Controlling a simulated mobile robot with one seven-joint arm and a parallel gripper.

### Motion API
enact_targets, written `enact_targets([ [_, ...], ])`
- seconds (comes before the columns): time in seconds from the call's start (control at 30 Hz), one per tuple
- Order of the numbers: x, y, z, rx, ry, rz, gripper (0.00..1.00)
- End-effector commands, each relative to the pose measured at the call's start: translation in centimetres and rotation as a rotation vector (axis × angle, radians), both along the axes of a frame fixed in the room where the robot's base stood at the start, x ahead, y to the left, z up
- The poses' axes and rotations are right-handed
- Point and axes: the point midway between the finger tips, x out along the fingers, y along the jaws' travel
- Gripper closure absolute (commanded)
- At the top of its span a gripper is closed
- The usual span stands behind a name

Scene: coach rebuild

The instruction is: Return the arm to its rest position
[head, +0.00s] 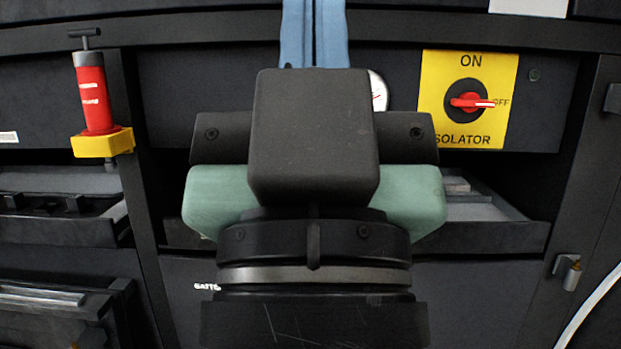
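My gripper (314,140) is in the middle of the head view, seen from behind. Its green hand body shows on both sides of a black block, above a dark round wrist with a pale metal ring. The fingers are hidden behind the block, so I cannot see whether they are open or shut, or whether they hold anything. Light-blue strips (313,30) show directly above the block and run out of the top of the picture. I cannot tell whether they touch my gripper.
A yellow isolator plate (436,100) with a red rotary switch (470,102) is on the dark panel at right. A red cylinder (93,98) stands in a yellow holder (95,146) at left. Open dark trays (60,232) lie below. A round white dial (379,92) is partly hidden behind my gripper.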

Motion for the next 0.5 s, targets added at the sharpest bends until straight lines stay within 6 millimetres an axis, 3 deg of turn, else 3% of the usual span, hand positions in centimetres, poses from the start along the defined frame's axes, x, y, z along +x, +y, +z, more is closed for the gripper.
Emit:
enact_targets([
  [0.03,0.3,0.1,3.0,0.001,0.007,0.006,1.0],
  [0.5,0.4,0.2,16.8,0.004,0.008,0.013,1.0],
])
